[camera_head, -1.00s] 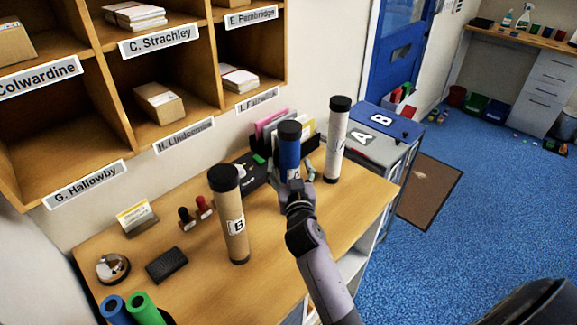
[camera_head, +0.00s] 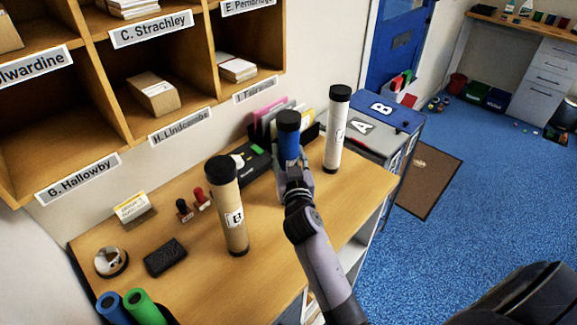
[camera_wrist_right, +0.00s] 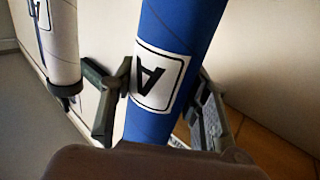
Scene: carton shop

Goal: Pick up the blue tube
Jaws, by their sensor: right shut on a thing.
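The blue tube (camera_head: 289,142) with a black cap stands upright between the brown tube and the white tube in the head view. My right gripper (camera_head: 294,180) is around it and shut on it. In the right wrist view the blue tube (camera_wrist_right: 165,75) fills the middle, with a white label bearing an A. The gripper's fingers (camera_wrist_right: 155,100) press on both sides of it. The tube's lower end is hidden behind my gripper, so I cannot tell whether it touches the table. My left gripper is not in view.
A brown tube (camera_head: 231,205) marked B stands left on the wooden table (camera_head: 275,245). A white tube (camera_head: 336,130) stands close on the right and also shows in the wrist view (camera_wrist_right: 60,45). Pigeonholes (camera_head: 190,90) rise behind; bins A and B (camera_head: 375,125) stand beyond the table.

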